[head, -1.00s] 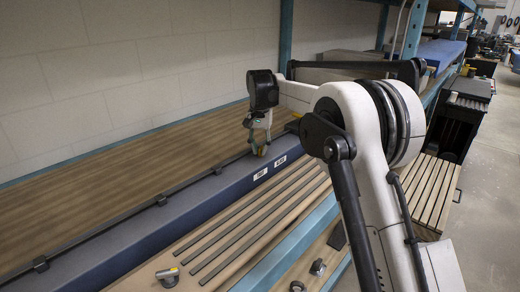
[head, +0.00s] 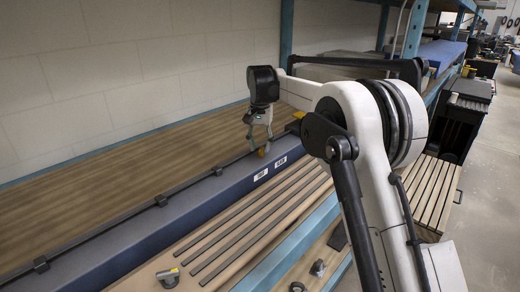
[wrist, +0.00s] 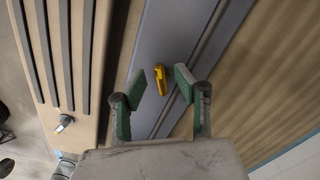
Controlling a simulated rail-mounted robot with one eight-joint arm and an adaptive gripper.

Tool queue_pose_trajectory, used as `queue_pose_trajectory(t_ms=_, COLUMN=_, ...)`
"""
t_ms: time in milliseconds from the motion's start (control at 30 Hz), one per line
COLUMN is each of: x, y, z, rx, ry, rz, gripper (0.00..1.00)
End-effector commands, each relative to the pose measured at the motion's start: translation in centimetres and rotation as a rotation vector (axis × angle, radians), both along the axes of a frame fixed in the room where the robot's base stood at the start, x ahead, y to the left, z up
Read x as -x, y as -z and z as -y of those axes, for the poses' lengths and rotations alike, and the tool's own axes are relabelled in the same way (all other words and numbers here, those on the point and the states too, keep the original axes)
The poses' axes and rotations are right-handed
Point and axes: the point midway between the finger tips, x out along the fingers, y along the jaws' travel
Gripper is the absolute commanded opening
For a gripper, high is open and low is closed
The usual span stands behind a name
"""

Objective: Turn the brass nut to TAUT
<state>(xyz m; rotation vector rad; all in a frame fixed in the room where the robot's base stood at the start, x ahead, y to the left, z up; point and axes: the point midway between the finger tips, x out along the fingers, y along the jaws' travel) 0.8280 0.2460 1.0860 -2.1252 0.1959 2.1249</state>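The brass nut (wrist: 159,80) is a small yellow, elongated piece on the blue-grey beam (wrist: 160,40). In the wrist view it stands between and slightly beyond the green-padded fingertips. My gripper (wrist: 161,84) is open and empty, with a gap on each side of the nut. In the head view the nut (head: 263,151) shows as a small yellow spot just below my gripper (head: 260,141). Two small white labels (head: 260,174) (head: 280,161) are on the beam's front face; their lettering is too small to read.
A dark rail with clips (head: 161,200) runs along the beam. A slatted wooden board (head: 250,225) lies in front, with a grey fitting (head: 168,277) at its near end. A blue shelf post (head: 286,32) stands behind my arm. The wooden shelf behind the beam is clear.

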Motion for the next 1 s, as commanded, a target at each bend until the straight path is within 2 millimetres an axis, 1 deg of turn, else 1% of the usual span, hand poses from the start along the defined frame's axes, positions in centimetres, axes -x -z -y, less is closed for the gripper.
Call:
queue_pose_trajectory(t_ms=300, x=0.0, y=-6.3, z=0.0, rx=0.0, ry=0.0, rz=0.0, gripper=0.3)
queue_pose_trajectory(t_ms=400, x=0.0, y=-8.0, z=0.0, rx=0.0, ry=0.0, rz=0.0, gripper=0.3)
queue_pose_trajectory(t_ms=500, x=0.0, y=-9.2, z=0.0, rx=0.0, ry=0.0, rz=0.0, gripper=0.3)
queue_pose_trajectory(t_ms=700, x=0.0, y=-10.4, z=0.0, rx=0.0, ry=0.0, rz=0.0, gripper=0.3)
queue_pose_trajectory(t_ms=1000, x=0.0, y=-10.5, z=0.0, rx=0.0, ry=0.0, rz=0.0, gripper=0.3)
